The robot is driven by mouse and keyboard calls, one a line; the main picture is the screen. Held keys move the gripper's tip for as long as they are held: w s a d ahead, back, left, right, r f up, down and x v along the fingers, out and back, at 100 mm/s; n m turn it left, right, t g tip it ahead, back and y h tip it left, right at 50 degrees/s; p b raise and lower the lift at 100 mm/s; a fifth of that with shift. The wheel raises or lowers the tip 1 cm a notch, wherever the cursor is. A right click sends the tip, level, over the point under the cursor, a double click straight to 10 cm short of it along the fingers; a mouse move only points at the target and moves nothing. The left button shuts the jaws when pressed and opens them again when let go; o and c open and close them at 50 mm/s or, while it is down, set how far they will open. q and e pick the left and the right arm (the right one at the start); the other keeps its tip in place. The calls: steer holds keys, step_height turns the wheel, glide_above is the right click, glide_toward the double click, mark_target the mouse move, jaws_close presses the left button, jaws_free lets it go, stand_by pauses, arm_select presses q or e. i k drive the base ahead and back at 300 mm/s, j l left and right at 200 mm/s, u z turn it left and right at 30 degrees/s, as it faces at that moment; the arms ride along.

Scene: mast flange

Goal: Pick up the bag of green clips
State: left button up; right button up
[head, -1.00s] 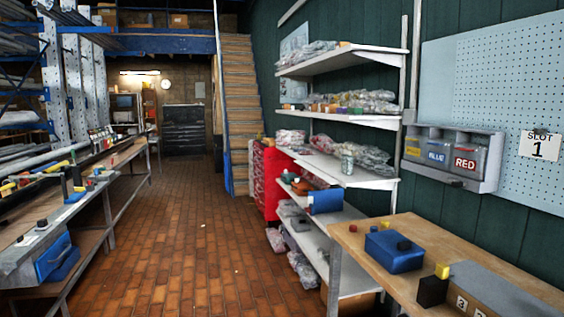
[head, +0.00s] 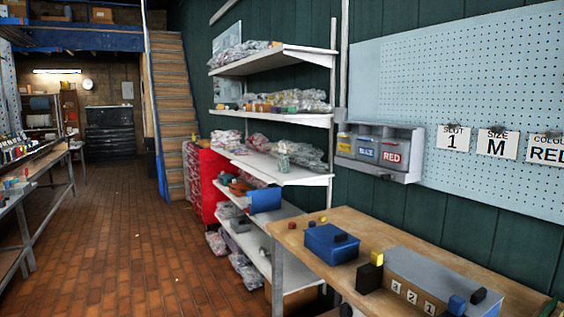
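Clear plastic bags lie on a white wall shelf unit in the head view. Bags with coloured contents (head: 290,100) lie on the shelf above, and more clear bags (head: 240,54) lie on the top shelf. I cannot tell which bag holds green clips. Neither of my grippers can be made out in the head view.
A wooden bench (head: 345,217) at the lower right holds a blue box (head: 331,242) and a grey numbered block (head: 425,277). Labelled bins (head: 367,152) hang on the wall above. A red cabinet (head: 204,180) stands beyond the shelves. The brick floor (head: 130,250) at left is open.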

mark_target(283, 157)
steer(key=i+j+u, duration=0.3)
steer(key=i, duration=0.25)
steer(key=i+j+u, duration=0.3)
steer(key=i, duration=0.3)
steer(key=i+u, duration=0.3)
steer(key=i, duration=0.3)
steer(key=i+z, duration=0.15)
steer(key=i, duration=0.65)
steer(key=i+j+z, duration=0.1)
steer(key=i, duration=0.7)
